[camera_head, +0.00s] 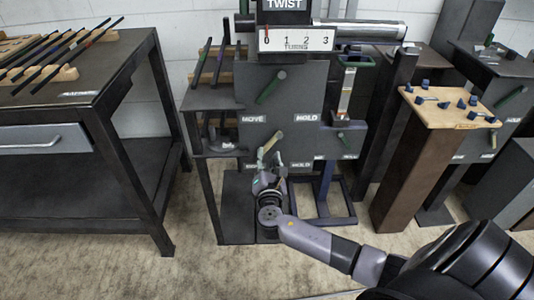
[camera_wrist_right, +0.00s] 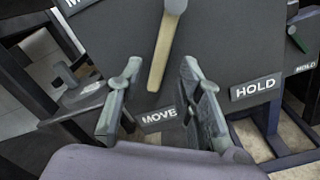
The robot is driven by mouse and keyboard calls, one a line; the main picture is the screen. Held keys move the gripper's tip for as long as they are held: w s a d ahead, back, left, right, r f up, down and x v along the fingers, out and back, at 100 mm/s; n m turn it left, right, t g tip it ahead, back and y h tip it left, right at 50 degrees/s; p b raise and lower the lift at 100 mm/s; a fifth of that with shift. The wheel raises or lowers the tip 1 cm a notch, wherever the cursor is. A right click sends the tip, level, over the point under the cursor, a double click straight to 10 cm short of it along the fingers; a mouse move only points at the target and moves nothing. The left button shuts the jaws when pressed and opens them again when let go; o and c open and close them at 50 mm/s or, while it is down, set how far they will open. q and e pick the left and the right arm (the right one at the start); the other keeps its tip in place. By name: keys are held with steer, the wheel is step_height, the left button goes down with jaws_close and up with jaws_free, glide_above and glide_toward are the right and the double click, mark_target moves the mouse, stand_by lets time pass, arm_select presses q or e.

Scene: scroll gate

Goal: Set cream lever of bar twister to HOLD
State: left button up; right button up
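The bar twister (camera_head: 300,90) stands in the middle of the head view with a dark front panel. Its cream lever (camera_head: 272,142) hangs from a round pivot and slants down and left. In the right wrist view the cream lever (camera_wrist_right: 161,55) points down towards the MOVE label (camera_wrist_right: 159,118). The HOLD label (camera_wrist_right: 255,88) is to its right. My right gripper (camera_head: 268,158) is at the lower panel; in the wrist view its fingers (camera_wrist_right: 161,72) are spread, with the lever's free end between them and gaps on both sides. My left gripper is out of view.
A green lever (camera_head: 270,87) sits higher on the panel, above another MOVE and HOLD pair. A smaller green lever (camera_head: 341,137) is on the right. A dark bench (camera_head: 120,60) stands left, and a wooden-topped pedestal (camera_head: 425,112) right. Open floor lies in front.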

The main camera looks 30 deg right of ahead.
mark_target(267, 149)
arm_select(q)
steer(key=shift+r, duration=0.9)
arm_select(e)
steer(key=shift+x, duration=1.55)
jaws_close()
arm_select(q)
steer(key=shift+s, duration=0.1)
